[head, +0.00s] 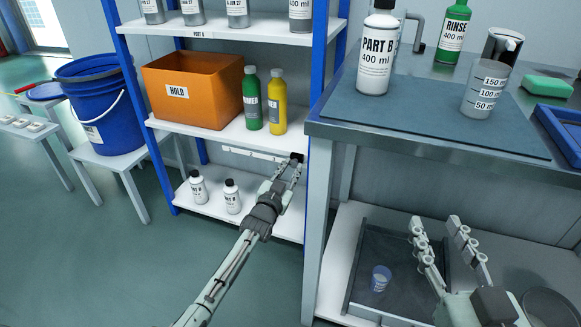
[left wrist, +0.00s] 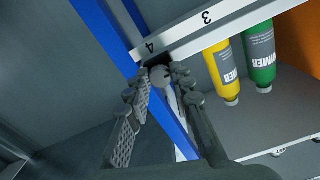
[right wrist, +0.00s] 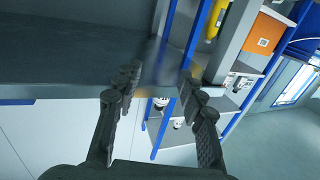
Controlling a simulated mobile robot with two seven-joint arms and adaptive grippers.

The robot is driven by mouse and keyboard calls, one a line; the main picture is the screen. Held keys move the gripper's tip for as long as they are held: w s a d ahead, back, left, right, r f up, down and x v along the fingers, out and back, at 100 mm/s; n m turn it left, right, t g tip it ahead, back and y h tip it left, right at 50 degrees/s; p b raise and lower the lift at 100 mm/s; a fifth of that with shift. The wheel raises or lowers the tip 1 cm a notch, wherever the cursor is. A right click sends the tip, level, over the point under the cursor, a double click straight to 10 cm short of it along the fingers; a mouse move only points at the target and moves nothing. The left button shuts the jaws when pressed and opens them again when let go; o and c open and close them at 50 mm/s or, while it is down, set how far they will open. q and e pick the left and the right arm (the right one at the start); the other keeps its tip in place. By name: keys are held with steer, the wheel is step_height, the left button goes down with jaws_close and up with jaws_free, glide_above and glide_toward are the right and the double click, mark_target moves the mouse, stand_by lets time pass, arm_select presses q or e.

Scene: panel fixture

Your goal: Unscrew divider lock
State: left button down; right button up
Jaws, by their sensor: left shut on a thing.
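The divider lock, a small dark knob (head: 297,156), sits at the right end of a white rail (head: 252,154) below the middle shelf, close to the blue post. In the left wrist view it is a round grey knob (left wrist: 160,75) under the number 4 on the shelf edge. My left gripper (head: 292,168) is shut on the knob, with one finger on each side of it. The fingers hide part of the knob, and its thread is not visible. My right gripper (head: 436,224) is open and empty in front of the right bench; its spread fingers show in the right wrist view (right wrist: 158,78).
Green (head: 251,100) and yellow (head: 277,102) primer bottles and an orange HOLD bin (head: 195,88) stand on the shelf above. Two white bottles (head: 232,197) stand below, left of my left arm. A small cup (head: 380,278) sits in the tray (head: 362,308) under the bench.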

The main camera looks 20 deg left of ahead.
arm_select(q)
steer(key=shift+n, duration=1.8)
arm_select(e)
steer(key=shift+d+f+g+h, duration=0.25)
steer(key=shift+d+f+g, duration=0.15)
steer(key=shift+f, duration=0.4)
steer(key=shift+d+f+g+h, duration=0.25)
steer(key=shift+d+f+g, duration=0.15)
steer(key=shift+f, duration=0.4)
arm_select(q)
steer(key=shift+f, duration=0.1)
steer(key=c, duration=1.3)
jaws_free()
steer(key=shift+s, duration=0.1)
steer(key=s, duration=1.2)
steer(key=shift+a, duration=0.2)
